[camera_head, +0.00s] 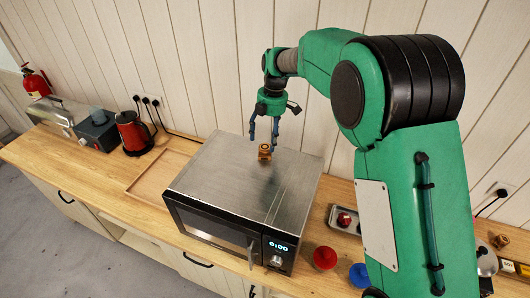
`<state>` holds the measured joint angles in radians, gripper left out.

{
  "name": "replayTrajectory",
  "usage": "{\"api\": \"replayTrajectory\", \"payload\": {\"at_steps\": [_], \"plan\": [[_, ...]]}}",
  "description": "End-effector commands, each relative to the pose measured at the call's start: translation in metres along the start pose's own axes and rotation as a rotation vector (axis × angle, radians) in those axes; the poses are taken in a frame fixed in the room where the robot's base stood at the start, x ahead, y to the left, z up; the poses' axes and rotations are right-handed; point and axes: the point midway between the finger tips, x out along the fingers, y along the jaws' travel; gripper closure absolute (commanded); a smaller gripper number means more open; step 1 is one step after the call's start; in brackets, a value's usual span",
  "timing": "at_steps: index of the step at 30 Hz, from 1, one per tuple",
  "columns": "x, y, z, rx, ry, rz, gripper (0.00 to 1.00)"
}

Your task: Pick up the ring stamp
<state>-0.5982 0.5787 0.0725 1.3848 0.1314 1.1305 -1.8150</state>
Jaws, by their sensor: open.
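A small brown-gold object (264,151), which looks like the ring stamp, stands on top of the microwave (215,185) near its back. It is too small to make out its details. My gripper (264,139) points down at it from above with its two blue fingers open and empty. The fingertips are at either side of the object's upper end in the picture. I cannot tell whether they reach down around it or touch it.
A wooden tray (150,188), a red kettle (133,133) and a toaster (98,130) stand left of the microwave. To its right are a red round item (325,258), a blue one (358,274) and a small metal tray (333,212). The rest of the microwave top is clear.

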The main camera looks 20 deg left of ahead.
Motion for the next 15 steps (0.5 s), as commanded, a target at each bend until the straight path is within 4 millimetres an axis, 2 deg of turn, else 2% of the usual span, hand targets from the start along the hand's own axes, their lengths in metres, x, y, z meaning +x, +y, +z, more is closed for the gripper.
{"api": "replayTrajectory", "payload": {"at_steps": [11,15], "plan": [[0.003,0.0,0.0,0.0,0.0,-0.001,0.31],[0.011,-0.001,0.0,0.0,0.001,-0.004,0.31]]}}
